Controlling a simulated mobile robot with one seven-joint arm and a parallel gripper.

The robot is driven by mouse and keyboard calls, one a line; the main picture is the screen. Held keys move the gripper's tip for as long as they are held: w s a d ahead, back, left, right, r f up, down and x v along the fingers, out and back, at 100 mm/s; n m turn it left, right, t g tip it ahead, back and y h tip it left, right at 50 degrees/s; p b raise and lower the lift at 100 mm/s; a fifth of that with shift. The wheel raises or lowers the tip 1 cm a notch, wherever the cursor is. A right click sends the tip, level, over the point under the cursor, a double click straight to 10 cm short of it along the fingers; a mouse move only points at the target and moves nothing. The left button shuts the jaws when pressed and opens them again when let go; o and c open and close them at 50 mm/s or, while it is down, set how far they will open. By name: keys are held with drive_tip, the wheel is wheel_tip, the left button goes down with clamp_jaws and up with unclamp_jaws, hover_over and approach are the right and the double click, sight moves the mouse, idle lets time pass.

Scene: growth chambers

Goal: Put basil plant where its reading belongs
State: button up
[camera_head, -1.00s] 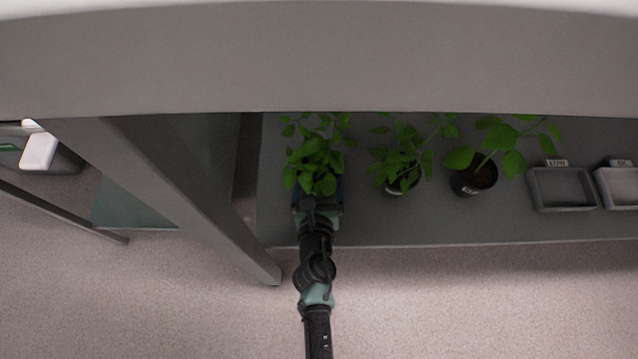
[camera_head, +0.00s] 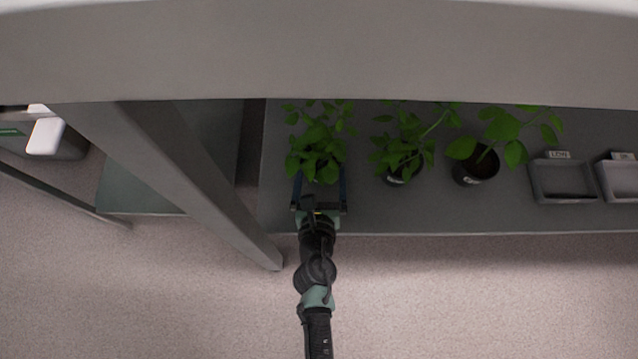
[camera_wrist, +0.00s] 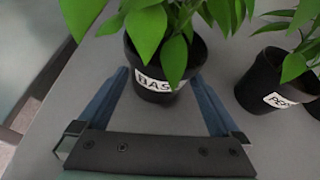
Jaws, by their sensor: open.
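The basil plant (camera_head: 316,148) is a bushy green plant standing on the grey lower shelf at its left end. In the wrist view its black pot (camera_wrist: 185,60) carries a white label starting "BAS", partly covered by a leaf. My gripper (camera_head: 320,190) is open, with its blue fingers pointing at the pot. In the wrist view the fingertips (camera_wrist: 161,72) reach the pot's near sides, one on each side. I cannot tell whether they touch it. In the head view the leaves hide the pot.
Two more potted plants, a middle one (camera_head: 404,150) and a right one (camera_head: 479,165), stand to the right. Labelled grey trays (camera_head: 565,198) (camera_head: 622,198) lie farther right. A table leg (camera_head: 190,180) is close on the left, and the upper surface (camera_head: 320,60) overhangs the shelf.

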drive_tip(key=p+v, duration=0.1)
drive_tip(key=v, duration=0.8)
idle(0.3)
